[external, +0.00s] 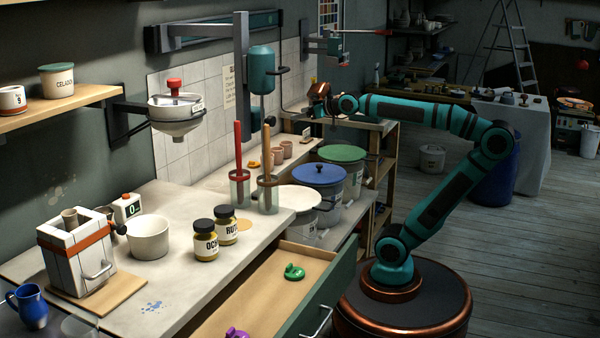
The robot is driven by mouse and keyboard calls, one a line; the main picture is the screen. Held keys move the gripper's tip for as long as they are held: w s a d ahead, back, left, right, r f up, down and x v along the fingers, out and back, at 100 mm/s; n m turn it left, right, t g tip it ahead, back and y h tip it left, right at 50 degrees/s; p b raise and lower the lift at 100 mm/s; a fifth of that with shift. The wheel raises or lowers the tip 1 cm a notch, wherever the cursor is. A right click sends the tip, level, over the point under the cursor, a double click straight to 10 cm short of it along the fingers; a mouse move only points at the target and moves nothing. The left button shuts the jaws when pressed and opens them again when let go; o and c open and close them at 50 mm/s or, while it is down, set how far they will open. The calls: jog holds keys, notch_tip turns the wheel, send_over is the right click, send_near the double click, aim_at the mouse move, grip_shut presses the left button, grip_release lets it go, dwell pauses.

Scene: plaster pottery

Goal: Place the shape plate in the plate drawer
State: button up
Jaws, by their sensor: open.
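An open drawer (262,290) with a wooden inside and a dark green front juts out below the bench. A small green piece (294,272) lies on its floor, and a purple piece (237,334) shows at the bottom picture edge. I cannot tell whether either is a shape plate; no other piece is clearly one. My gripper (318,100) is open, far above and behind the drawer, near the back shelf by the tiled wall. It is small and dark here, and its fingertips are hard to make out.
Two labelled jars (206,240), a white bowl (148,238) and a white box-like press (75,258) stand on the bench. Tall tools stand in glass cylinders (268,194). Lidded buckets (319,188) stand behind the drawer.

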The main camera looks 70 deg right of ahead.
jog(key=shift+o, duration=0.3)
jog(key=s+a+f+t+y, duration=0.1)
jog(key=s+a+t, duration=0.1)
jog(key=s, duration=0.7)
jog(key=shift+s+a+t, duration=0.15)
jog(key=shift+a+t, duration=0.1)
jog(key=shift+t, duration=0.25)
jog(key=g, duration=1.3)
send_over(254, 163)
jog(key=s+d, duration=0.2)
jog(key=s, duration=0.4)
notch_tip(254, 163, down, 16)
jog(key=x, duration=1.7)
jog(key=shift+w+d+f, duration=0.2)
jog(key=shift+f, duration=0.15)
jog(key=shift+m, duration=0.3)
jog(key=c, duration=1.1)
